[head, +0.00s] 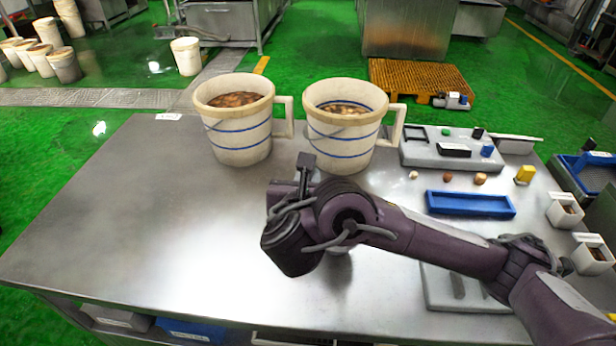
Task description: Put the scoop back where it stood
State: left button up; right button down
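A grey metal piece with a long flat edge or handle (516,145) lies at the back right of the table, beside the grey tray; it may be the scoop, but I cannot be sure. No other scoop shows clearly. My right arm comes in from the right across the table. Its gripper (306,162) is in front of the two white buckets, low near the right bucket's base. Its fingers are small and dark, and I cannot see whether they are apart or hold something. My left gripper is out of view.
The left bucket (238,140) and right bucket (340,150), both blue-banded, hold brownish pieces. A grey tray (425,155) with small parts, a blue tray (470,204) and white cups (564,211) stand on the right. The table's left side (130,230) is clear.

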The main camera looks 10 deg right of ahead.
jog(key=shift+f+b, duration=0.3)
jog(key=shift+b, duration=0.05)
jog(key=shift+c, duration=1)
grip_release()
jog(key=p+v, duration=0.8)
jog(key=v, duration=0.1)
dwell(0.5)
jog(key=shift+f, duration=0.1)
dwell(0.4)
